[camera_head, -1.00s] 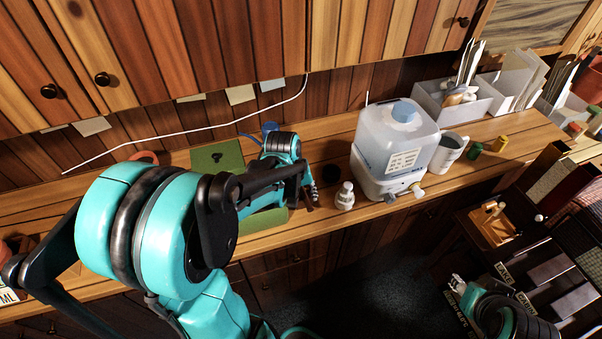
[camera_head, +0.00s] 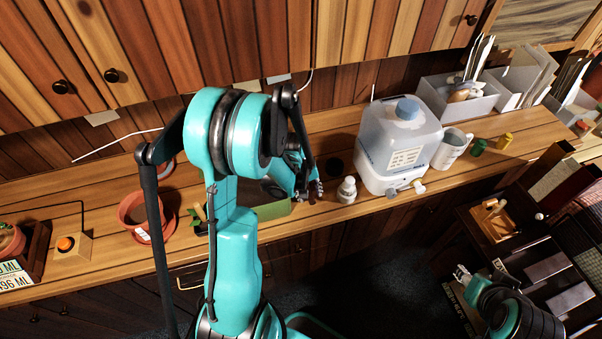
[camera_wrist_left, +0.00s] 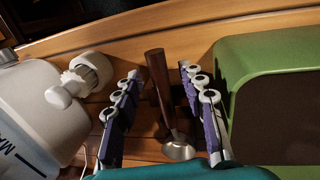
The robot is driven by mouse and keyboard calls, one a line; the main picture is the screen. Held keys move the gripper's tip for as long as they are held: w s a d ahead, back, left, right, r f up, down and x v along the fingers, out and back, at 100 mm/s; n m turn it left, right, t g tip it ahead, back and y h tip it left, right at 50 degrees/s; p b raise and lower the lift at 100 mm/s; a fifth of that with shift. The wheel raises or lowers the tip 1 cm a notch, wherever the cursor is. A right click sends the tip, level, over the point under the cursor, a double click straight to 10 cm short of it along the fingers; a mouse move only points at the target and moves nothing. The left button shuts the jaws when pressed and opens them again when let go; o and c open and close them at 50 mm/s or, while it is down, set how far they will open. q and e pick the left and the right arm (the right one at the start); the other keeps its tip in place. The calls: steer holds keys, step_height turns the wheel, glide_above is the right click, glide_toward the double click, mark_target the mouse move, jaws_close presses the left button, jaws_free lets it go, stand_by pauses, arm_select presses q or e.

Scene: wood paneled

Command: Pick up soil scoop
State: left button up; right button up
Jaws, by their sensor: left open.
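The soil scoop (camera_wrist_left: 160,85) shows in the left wrist view as a dark wooden handle with a metal end, on the wooden counter. My left gripper (camera_wrist_left: 155,108) is open, with its purple-padded fingers on both sides of the handle and a gap on each side. In the head view my left gripper (camera_head: 315,188) is low at the counter, between the green box and a small white bottle; the scoop is hard to make out there. My right gripper (camera_head: 461,274) is at the lower right, away from the counter, too small to read.
The green box (camera_wrist_left: 270,52) stands close right of the gripper in the wrist view. The small white bottle (camera_head: 347,190) and a large water container (camera_head: 399,140) stand to the right in the head view. A terracotta pot (camera_head: 138,211) is at left.

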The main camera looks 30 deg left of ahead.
arm_select(q)
steer(key=shift+f, duration=0.1)
jaws_close()
stand_by(0.3)
